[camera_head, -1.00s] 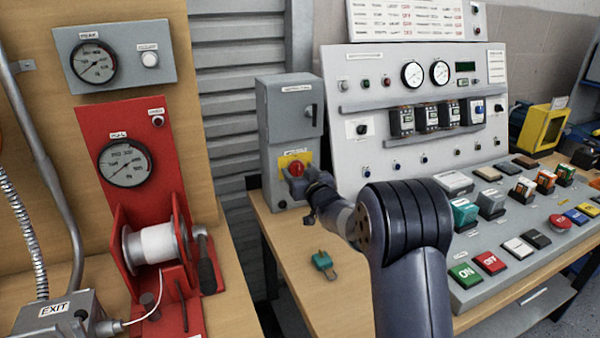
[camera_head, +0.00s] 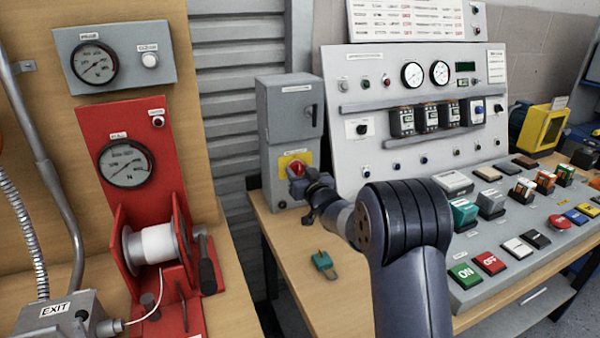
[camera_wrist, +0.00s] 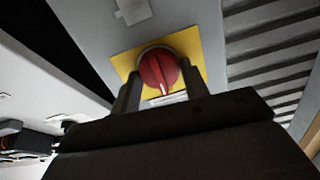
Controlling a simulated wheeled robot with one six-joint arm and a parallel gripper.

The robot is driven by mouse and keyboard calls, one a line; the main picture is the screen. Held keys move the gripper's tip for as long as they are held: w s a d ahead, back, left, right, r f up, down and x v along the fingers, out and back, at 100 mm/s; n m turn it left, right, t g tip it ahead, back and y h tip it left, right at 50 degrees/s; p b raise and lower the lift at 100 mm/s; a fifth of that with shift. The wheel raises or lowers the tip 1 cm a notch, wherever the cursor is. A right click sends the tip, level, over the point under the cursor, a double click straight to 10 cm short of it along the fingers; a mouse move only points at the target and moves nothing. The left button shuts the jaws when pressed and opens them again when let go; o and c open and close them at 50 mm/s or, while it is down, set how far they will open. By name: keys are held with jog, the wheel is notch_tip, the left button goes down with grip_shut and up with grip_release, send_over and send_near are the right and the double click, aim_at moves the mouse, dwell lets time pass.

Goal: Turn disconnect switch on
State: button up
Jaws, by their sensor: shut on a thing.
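In the head view my gripper (camera_head: 299,184) partly hides the knob's lower side.
A grey control panel (camera_head: 380,70) with gauges stands right of the box. A teal padlock-like piece (camera_head: 323,262) lies on the wooden bench (camera_head: 290,245) below my arm. A red winch stand (camera_head: 130,120) is at left. A button console (camera_head: 500,235) is at right.

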jog(key=m+p, duration=0.1)
jog(key=m, duration=0.3)
jog(key=shift+m+p, duration=0.35)
jog(key=shift+m, duration=0.05)
jog(key=m+p, duration=0.1)
jog(key=m, duration=0.3)
jog(key=shift+d, duration=0.1)
jog(key=m+p, duration=0.1)
jog(key=m, duration=0.3)
jog(key=shift+m+p, duration=0.35)
jog(key=shift+m, duration=0.05)
jog(key=shift+f+m+p, duration=0.1)
jog(key=shift+m+p, duration=0.3)
jog(key=shift+m, duration=1.4)
jog(key=o, duration=1)
jog(key=shift+w, duration=0.1)
jog(key=shift+c, duration=0.2)
jog(key=b+v, duration=0.1)
jog(key=v, duration=0.9)
jog(key=shift+s+d, duration=0.15)
jog(key=shift+s, duration=0.25)
